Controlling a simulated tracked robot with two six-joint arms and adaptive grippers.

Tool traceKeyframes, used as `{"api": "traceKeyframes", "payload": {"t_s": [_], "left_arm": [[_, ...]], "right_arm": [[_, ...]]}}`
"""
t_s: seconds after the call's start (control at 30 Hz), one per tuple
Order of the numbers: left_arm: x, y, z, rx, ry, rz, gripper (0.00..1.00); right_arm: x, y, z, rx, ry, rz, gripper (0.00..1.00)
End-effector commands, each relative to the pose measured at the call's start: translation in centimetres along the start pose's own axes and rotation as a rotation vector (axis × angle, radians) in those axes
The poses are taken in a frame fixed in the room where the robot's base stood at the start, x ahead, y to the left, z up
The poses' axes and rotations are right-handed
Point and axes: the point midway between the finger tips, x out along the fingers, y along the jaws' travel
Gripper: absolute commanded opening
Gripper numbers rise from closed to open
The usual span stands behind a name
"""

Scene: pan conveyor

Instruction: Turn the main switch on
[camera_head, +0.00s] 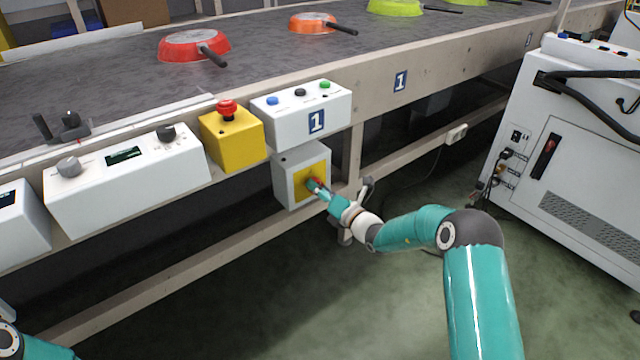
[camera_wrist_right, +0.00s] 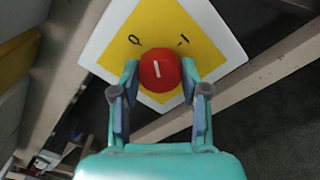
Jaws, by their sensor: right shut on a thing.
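The main switch is a grey-white box (camera_head: 287,185) under the conveyor edge, with a yellow plate (camera_head: 301,186) on its front. In the right wrist view the yellow plate (camera_wrist_right: 190,25) bears a mark O at the left and a mark I at the right. The round red knob (camera_wrist_right: 160,82) sits between them, its white line nearly upright in the picture, between the two marks. My right gripper (camera_wrist_right: 160,68) is shut on the knob, one finger on each side. In the head view my right gripper (camera_head: 317,185) largely hides the knob. My left gripper is out of view.
Above the switch are a white button box (camera_head: 316,121), a yellow emergency-stop box (camera_head: 232,146) and a white control panel (camera_head: 130,195). A conveyor leg (camera_head: 355,155) and rail (camera_head: 210,255) are close by. Pans, including a red one (camera_head: 180,47), lie on the belt. A white cabinet (camera_head: 520,120) stands right.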

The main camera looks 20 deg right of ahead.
Motion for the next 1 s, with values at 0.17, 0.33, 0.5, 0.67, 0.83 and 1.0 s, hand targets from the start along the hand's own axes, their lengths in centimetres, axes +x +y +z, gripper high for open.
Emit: {"api": "traceKeyframes", "payload": {"t_s": [0.17, 0.33, 0.5, 0.67, 0.83, 1.0], "left_arm": [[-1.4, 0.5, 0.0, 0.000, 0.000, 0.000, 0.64], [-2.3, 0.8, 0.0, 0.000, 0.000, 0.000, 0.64], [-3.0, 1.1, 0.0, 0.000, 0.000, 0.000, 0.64], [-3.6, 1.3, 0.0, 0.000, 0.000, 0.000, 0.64], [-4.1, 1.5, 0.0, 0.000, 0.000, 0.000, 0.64], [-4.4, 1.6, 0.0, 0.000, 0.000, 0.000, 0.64]], "right_arm": [[0.0, 0.0, 0.4, 0.170, -0.009, -0.004, 0.10], [-0.1, -0.1, 0.4, 0.332, -0.014, -0.004, 0.10], [-0.1, -0.2, 0.4, 0.493, -0.021, -0.003, 0.10], [-0.1, -0.3, 0.4, 0.636, -0.026, -0.003, 0.10], [-0.1, -0.5, 0.3, 0.763, -0.030, -0.003, 0.10], [-0.1, -0.5, 0.3, 0.854, -0.034, -0.002, 0.10]]}}
